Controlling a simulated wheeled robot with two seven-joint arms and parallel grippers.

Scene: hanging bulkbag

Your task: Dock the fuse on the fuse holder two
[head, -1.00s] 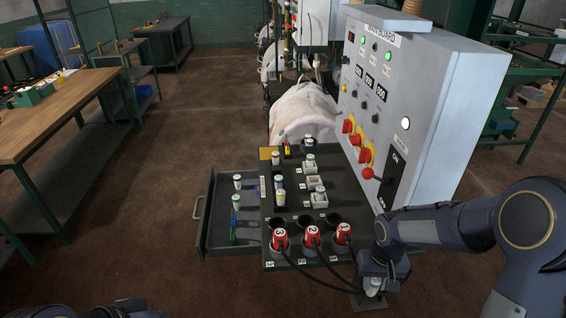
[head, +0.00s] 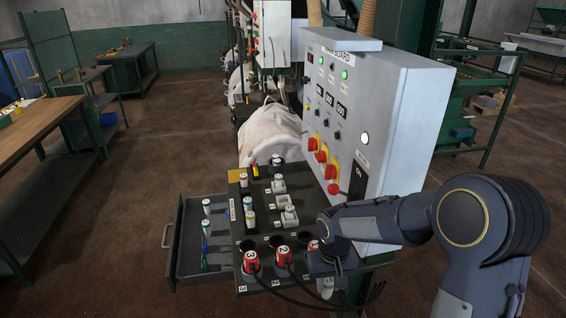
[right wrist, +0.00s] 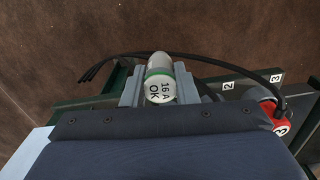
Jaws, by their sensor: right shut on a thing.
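My right gripper (head: 327,282) is shut on a fuse (right wrist: 160,82), white with a green band and marked "16 A OK". In the head view the fuse (head: 327,291) hangs below the gripper, at the near right corner of the dark fuse panel (head: 262,229), apart from the holders. Pale square fuse holders stand on the panel: a far one (head: 278,186), a middle one (head: 283,202) and a near one (head: 290,217). Their numbers are too small to read. My left gripper is not in view.
Red plugs (head: 251,262) with black cables line the panel's near edge; my right arm partly hides one. An open drawer (head: 172,240) with several fuses sticks out left. The grey main board cabinet (head: 392,110) rises close behind right.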

